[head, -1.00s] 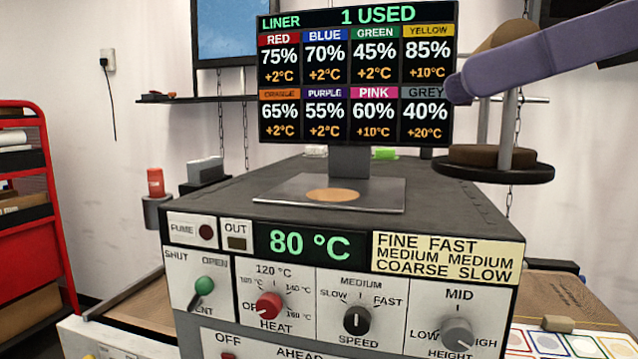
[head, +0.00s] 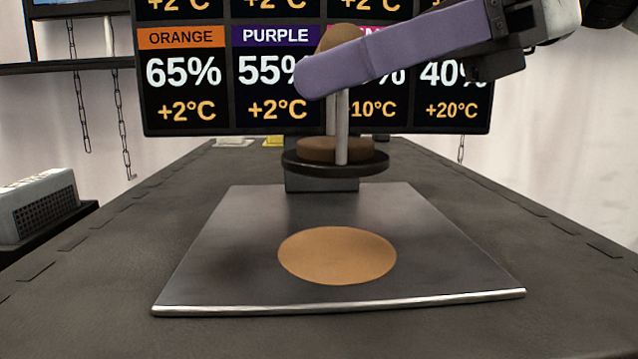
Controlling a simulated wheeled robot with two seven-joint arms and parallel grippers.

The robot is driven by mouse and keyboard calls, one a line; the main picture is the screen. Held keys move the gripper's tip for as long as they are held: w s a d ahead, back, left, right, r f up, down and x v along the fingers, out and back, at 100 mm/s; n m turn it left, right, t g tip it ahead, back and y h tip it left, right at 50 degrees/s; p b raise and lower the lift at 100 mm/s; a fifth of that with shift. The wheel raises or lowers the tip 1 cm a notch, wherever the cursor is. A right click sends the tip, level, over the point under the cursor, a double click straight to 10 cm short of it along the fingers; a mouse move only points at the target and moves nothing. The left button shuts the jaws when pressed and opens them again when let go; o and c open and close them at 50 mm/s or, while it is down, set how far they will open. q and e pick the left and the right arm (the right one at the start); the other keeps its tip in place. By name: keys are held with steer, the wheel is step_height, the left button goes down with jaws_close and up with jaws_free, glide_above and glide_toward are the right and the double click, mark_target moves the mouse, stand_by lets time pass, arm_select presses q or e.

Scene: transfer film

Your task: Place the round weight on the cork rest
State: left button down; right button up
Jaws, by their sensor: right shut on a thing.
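The round weight (head: 295,163) is a black disc with a brown layer on it, a pale metal post and a brown knob on top. My right gripper (head: 318,75) comes in from the upper right, its purple finger crossing in front of the post just below the knob. It is shut on the weight and holds it upright. The cork rest (head: 337,256) is a flat tan circle on a metal plate, bare and fully visible. The weight shows above and beyond the cork, apart from it in the picture; its exact height is hard to tell. My left gripper is out of view.
The metal plate (head: 220,265) lies on a dark machine top (head: 80,290). A display screen (head: 190,110) stands behind the weight, close to my gripper in the picture. A grey vented box (head: 42,210) is at the left. The machine top around the plate is clear.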

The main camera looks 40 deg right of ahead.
mark_target(338, 169)
steer(key=shift+s+f, duration=0.2)
steer(key=shift+f, duration=1.2)
step_height(338, 169, down, 4)
steer(key=shift+w+r+b, duration=0.1)
steer(key=shift+b, duration=0.2)
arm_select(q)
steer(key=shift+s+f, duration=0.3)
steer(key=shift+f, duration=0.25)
arm_select(e)
steer(key=shift+w, duration=0.1)
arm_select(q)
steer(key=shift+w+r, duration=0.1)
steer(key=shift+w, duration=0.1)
arm_select(e)
steer(key=shift+f, duration=0.2)
steer(key=shift+f, duration=0.15)
steer(key=o, duration=1.3)
steer(key=shift+f+b, duration=0.15)
steer(key=shift+b, duration=0.15)
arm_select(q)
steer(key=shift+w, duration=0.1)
arm_select(e)
steer(key=o, duration=0.4)
steer(key=shift+o, duration=0.2)
